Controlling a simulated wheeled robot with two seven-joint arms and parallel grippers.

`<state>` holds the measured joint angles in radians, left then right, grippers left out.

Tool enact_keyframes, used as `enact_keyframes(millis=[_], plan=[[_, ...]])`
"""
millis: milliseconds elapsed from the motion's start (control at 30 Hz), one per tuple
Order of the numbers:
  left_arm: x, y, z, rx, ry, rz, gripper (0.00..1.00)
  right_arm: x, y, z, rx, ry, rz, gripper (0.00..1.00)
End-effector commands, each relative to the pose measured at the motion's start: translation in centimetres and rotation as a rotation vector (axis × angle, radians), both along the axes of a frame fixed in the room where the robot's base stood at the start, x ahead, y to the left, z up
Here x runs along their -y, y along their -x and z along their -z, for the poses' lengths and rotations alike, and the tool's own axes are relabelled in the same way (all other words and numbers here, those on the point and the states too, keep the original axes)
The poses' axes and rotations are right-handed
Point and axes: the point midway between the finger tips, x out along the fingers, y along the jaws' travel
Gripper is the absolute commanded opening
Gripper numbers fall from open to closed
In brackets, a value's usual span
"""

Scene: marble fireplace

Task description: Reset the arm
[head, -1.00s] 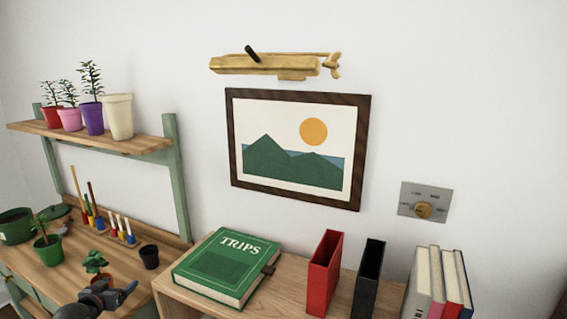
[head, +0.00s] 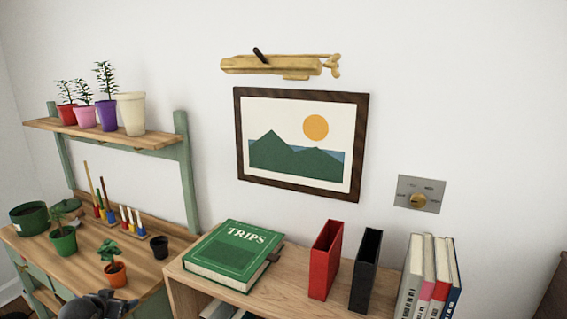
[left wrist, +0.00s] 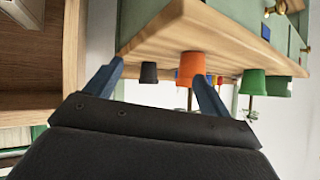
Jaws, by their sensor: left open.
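My left gripper (head: 97,306) shows only in part at the bottom edge of the head view, in front of the green potting bench (head: 88,262). Its fingertips are hard to make out there. In the left wrist view my left gripper (left wrist: 157,84) has its two blue fingers spread apart with nothing held between them. The orange pot (left wrist: 192,66) and the black pot (left wrist: 149,72) appear beyond the fingers, apart from them. My right gripper is in neither view.
The orange pot (head: 115,274) with a seedling stands on the bench above my gripper in the picture. A wooden bookcase (head: 186,286) to the right bears a green TRIPS book (head: 232,252), a red file holder (head: 325,262) and a black one (head: 366,270). The wall holds a framed picture (head: 300,145).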

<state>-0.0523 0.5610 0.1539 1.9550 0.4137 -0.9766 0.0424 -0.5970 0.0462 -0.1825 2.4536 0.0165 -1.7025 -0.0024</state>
Motion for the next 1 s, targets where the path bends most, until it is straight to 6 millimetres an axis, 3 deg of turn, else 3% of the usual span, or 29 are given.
enact_keyframes(millis=[167,233,500,800,1000], plan=[[3.7,3.0,0.1,-0.152,-0.091,0.008,0.82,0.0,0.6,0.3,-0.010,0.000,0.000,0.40],[6.7,5.4,1.0,-0.234,-0.121,0.015,0.82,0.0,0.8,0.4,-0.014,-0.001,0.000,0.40],[18.1,16.9,5.5,-0.490,-0.142,0.053,0.82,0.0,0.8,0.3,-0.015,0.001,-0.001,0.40],[30.2,29.8,8.4,-0.637,-0.020,0.124,0.82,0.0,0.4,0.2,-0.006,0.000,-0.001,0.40],[35.8,36.7,10.8,-0.736,0.096,0.160,0.82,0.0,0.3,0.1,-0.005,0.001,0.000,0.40]])
